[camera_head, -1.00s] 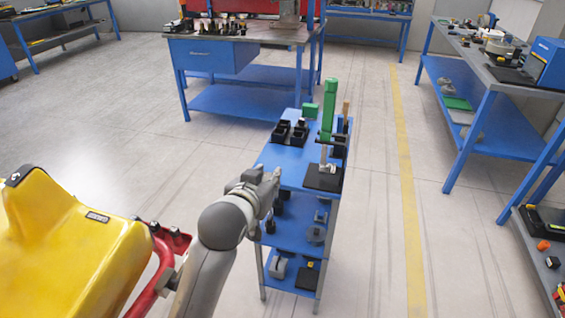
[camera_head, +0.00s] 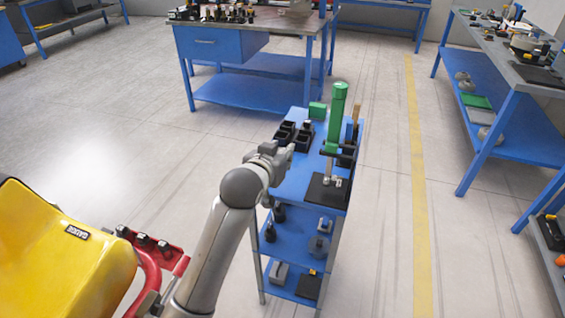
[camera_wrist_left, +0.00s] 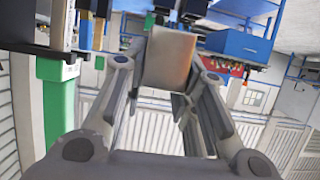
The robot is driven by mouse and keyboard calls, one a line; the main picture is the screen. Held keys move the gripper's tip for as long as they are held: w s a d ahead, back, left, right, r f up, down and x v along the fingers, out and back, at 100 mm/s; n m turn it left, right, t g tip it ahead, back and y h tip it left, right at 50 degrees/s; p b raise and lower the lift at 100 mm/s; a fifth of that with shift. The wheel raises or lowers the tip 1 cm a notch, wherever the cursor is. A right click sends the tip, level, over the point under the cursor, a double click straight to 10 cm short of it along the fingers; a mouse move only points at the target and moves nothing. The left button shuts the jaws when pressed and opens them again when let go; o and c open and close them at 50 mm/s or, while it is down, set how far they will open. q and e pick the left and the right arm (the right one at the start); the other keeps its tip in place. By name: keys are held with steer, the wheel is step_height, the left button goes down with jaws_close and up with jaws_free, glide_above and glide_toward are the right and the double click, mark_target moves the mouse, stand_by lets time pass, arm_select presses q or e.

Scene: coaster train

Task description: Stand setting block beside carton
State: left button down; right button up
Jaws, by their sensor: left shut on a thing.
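My left gripper (camera_head: 284,158) is at the left edge of the blue trolley's top shelf (camera_head: 290,185). In the left wrist view it is shut on a grey-brown block (camera_wrist_left: 170,58), the likely setting block, held between the fingers. In the head view the block is too small or hidden to make out. I cannot pick out a carton for certain; a small green box (camera_head: 317,110) stands at the far end of the trolley top. My right gripper is not in view.
A tall green-topped tool (camera_head: 338,105) stands on a black base (camera_head: 327,192) at the trolley's near right. Black bins (camera_head: 297,135) sit farther back. A yellow and red machine (camera_head: 65,250) is at lower left. A blue workbench (camera_head: 245,50) stands behind.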

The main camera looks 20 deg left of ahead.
mark_target(281, 148)
arm_select(q)
steer(key=w, duration=0.1)
steer(key=w+f, duration=0.1)
steer(key=w, duration=0.1)
steer(key=w+a+f, duration=0.1)
steer(key=w, duration=0.1)
steer(key=shift+a+f, duration=0.1)
steer(key=shift+f, duration=0.1)
steer(key=w+f, duration=0.1)
steer(key=f, duration=0.1)
steer(key=w+f, duration=0.2)
steer(key=shift+w+a+f, duration=0.1)
steer(key=shift+w+a, duration=0.1)
steer(key=shift+a, duration=0.2)
steer(key=shift+w+f, duration=0.3)
steer(key=shift+f, duration=0.1)
steer(key=shift+w+a+f, duration=0.1)
steer(key=shift+w+f, duration=0.05)
steer(key=shift+f, duration=0.05)
step_height(281, 148, down, 2)
steer(key=shift+f+p, duration=0.15)
steer(key=shift+p, duration=0.15)
steer(key=shift+f, duration=0.4)
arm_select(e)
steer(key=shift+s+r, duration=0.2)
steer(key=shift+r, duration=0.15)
